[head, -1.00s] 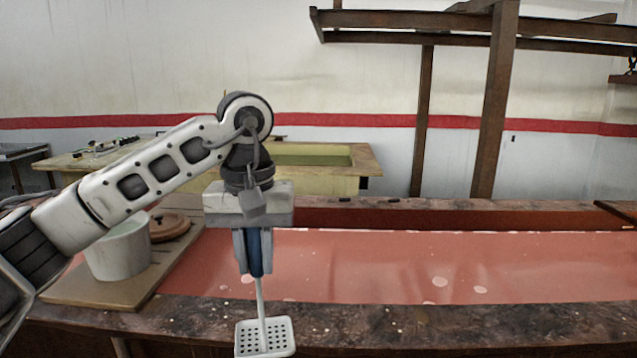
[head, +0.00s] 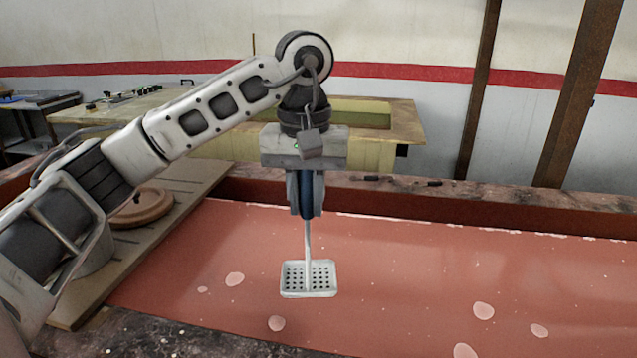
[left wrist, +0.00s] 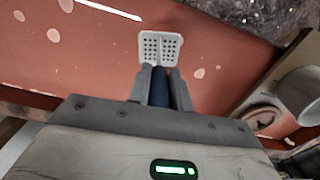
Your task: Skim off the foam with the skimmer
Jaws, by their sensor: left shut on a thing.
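My left gripper (head: 306,205) is shut on the blue handle of the skimmer (head: 309,279) and points down over the vat. The skimmer's white perforated head hangs below the fingers on a thin pale shaft, above the red liquid (head: 400,270); I cannot tell if it touches the surface. In the left wrist view the skimmer head (left wrist: 160,47) sits just beyond the fingers (left wrist: 160,85). Pale foam patches (head: 483,311) float on the liquid, several near the front and right. Another foam patch (head: 235,279) lies left of the skimmer head. My right gripper is not in view.
A board (head: 190,190) lies across the vat's left end, with a brown round lid (head: 140,207) and a white pot (head: 97,258) partly behind my arm. The vat's dark rim (head: 200,335) runs along the front. A wooden table with a basin (head: 405,120) stands behind.

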